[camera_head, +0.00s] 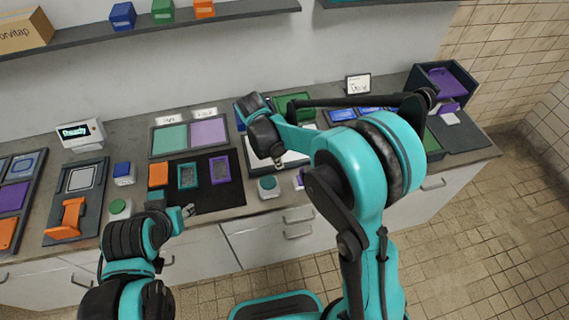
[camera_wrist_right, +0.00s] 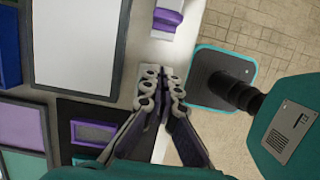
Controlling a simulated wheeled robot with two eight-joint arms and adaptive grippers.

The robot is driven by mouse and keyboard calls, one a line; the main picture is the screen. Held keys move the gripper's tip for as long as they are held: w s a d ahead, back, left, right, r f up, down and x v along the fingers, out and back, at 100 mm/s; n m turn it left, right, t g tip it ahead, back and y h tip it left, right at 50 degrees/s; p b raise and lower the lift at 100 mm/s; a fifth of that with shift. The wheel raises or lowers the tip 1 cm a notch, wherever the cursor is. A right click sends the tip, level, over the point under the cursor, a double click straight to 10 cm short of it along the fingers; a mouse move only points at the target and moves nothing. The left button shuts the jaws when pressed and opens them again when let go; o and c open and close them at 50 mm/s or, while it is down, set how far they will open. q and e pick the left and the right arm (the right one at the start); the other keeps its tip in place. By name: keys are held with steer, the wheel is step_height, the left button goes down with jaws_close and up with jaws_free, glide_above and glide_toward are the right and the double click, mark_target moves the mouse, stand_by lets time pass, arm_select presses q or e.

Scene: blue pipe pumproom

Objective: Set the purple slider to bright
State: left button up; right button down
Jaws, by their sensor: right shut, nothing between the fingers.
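A small purple block (camera_wrist_right: 168,18) on a white base stands near the counter's front edge at the top of the right wrist view. In the head view only a sliver of a purple part (camera_head: 298,180) shows beside my right arm. I cannot tell for sure that it is the slider, and no bright mark or setting is readable. My right gripper (camera_head: 277,162) is shut and empty above the front of the counter. In the wrist view its fingertips (camera_wrist_right: 158,78) meet, apart from the purple block. My left gripper (camera_head: 188,211) is low at the left; its jaws are unclear.
A white panel (camera_wrist_right: 75,42) lies beside the right gripper. A black mat (camera_head: 205,197) holds coloured frames. A green-topped button box (camera_head: 268,187) stands near the front edge. A purple tray (camera_head: 453,82) in a dark bin is at the far right. A shelf (camera_head: 240,8) runs above.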

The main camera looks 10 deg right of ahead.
steer(key=b, duration=0.2)
glide_toward(299, 180)
steer(key=a+f, duration=0.3)
steer(key=shift+s+f, duration=0.1)
steer(key=shift+f, duration=0.2)
steer(key=d, duration=0.3)
steer(key=shift+f, duration=0.25)
steer(key=shift+d, duration=0.5)
steer(key=d+b, duration=0.1)
steer(key=d, duration=0.8)
steer(key=shift+w, duration=0.2)
steer(key=shift+d, duration=0.3)
steer(key=shift+a, duration=0.1)
